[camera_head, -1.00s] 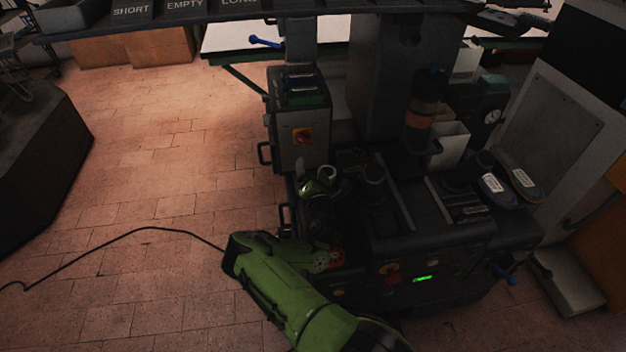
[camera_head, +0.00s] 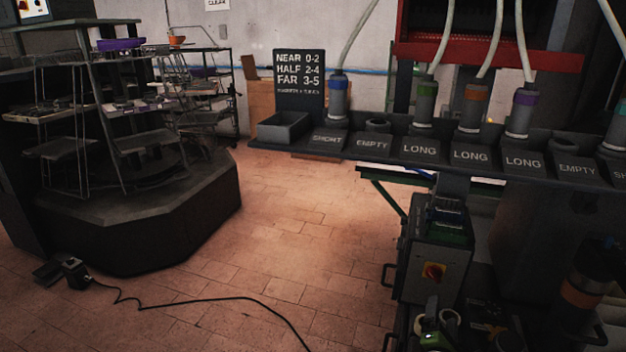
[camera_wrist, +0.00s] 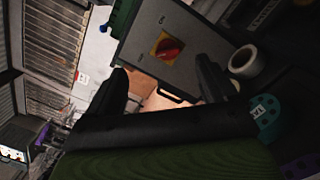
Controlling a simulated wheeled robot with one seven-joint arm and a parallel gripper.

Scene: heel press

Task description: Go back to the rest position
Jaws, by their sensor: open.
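My gripper (camera_wrist: 163,82) shows in the wrist view with its two dark fingers spread apart and nothing between them. It is tilted in front of the grey control box (camera_wrist: 190,35) with the red and yellow switch (camera_wrist: 168,47). A pale roll (camera_wrist: 243,62) lies just right of the right finger. In the head view the same control box (camera_head: 428,250) stands at the lower right.
A dark octagonal platform (camera_head: 140,225) with shelves stands left. A cable (camera_head: 200,298) lies on the brick floor.

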